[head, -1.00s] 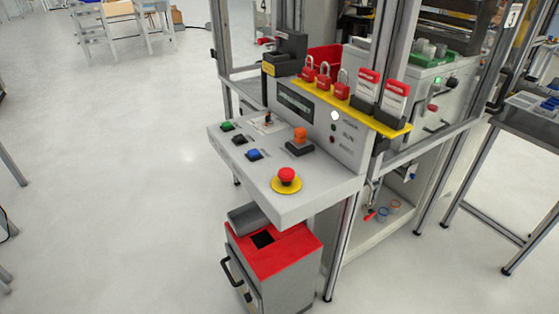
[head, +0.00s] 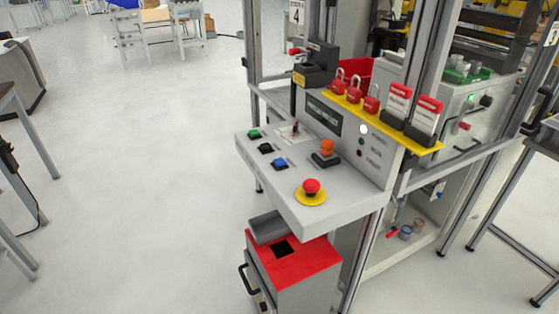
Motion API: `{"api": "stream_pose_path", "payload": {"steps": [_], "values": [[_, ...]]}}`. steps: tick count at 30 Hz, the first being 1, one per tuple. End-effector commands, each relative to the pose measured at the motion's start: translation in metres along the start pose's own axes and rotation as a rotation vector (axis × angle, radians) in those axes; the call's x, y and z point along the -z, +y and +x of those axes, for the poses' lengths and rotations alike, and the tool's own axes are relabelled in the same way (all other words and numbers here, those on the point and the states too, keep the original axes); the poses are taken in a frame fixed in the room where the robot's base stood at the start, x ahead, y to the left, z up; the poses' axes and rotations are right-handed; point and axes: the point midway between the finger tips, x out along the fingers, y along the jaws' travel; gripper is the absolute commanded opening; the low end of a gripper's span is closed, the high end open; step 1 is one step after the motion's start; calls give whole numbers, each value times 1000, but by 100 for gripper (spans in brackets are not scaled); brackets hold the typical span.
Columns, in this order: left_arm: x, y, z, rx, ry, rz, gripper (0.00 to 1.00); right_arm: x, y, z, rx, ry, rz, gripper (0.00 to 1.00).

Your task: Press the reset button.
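A grey control console (head: 335,208) stands right of the middle in the head view. On its sloped top are a green button (head: 254,134), a black button (head: 265,148) and a blue button (head: 280,163) in a row at the left. A red mushroom button (head: 311,187) sits on a yellow ring near the front. An orange switch or knob (head: 327,147) on a dark base sits behind it. I cannot read which one is labelled reset. Neither of my grippers is in view.
A yellow rack (head: 362,114) with red padlocks and tags tops the console. A grey bin with a red lid (head: 303,264) stands below. A framed machine is behind it, and a table (head: 548,142) is at right. The floor (head: 150,180) at left is clear.

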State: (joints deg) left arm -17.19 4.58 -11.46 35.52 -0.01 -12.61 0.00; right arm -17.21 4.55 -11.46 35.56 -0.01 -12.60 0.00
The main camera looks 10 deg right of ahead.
Motion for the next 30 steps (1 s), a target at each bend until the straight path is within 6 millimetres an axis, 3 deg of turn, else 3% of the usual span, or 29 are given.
{"api": "stream_pose_path", "payload": {"steps": [1, 8, 30], "values": [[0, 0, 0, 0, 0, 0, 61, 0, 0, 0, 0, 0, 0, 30], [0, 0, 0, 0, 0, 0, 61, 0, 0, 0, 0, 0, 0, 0], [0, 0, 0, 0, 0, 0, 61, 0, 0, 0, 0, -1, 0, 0]]}}
